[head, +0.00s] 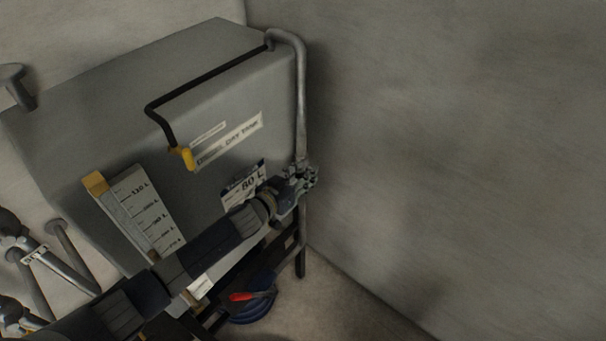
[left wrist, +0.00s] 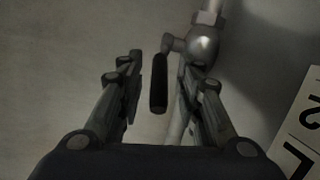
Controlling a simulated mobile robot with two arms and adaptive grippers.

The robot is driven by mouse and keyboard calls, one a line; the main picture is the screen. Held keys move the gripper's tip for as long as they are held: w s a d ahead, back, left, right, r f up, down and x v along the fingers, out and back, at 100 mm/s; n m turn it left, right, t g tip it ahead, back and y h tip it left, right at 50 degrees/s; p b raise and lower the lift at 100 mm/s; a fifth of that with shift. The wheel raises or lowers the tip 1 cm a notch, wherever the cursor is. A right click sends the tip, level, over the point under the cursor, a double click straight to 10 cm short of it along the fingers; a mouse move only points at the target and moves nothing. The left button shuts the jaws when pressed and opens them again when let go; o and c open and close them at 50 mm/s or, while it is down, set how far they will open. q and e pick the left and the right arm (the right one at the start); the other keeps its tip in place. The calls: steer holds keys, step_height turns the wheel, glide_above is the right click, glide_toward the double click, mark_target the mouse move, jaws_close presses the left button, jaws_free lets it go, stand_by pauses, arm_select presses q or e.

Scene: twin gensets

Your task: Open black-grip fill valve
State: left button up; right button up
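The black grip (left wrist: 159,85) of the fill valve hangs from a short lever on a rounded metal valve body (left wrist: 202,45) in the left wrist view. My left gripper (left wrist: 160,76) is open. Its two fingers stand on either side of the black grip, with a visible gap on the left; I cannot tell whether the right finger touches anything. In the head view my left gripper (head: 298,180) is at the vertical pipe (head: 302,105) by the tank's right edge, and it hides the valve there. My right gripper is not in view.
The grey diesel day tank (head: 215,95) carries a level gauge (head: 145,215), an 80 L card (head: 240,188) and a black line with a yellow end (head: 183,158). A red handle (head: 241,296) sits low by a blue container (head: 252,313). A bare wall (head: 450,130) stands at right.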

arm_select(q)
steer(key=shift+s+a, duration=0.1)
steer(key=shift+s, duration=0.1)
steer(key=v, duration=1.1)
steer(key=shift+s, duration=0.25)
step_height(320, 180, down, 6)
steer(key=w+d+n+t+h+b, duration=0.15)
steer(key=t+b, duration=0.55)
steer(key=b, duration=1.7)
steer(key=p+x, duration=0.2)
steer(key=x, duration=0.8)
steer(key=shift+w+d, duration=0.1)
steer(key=shift+d, duration=0.1)
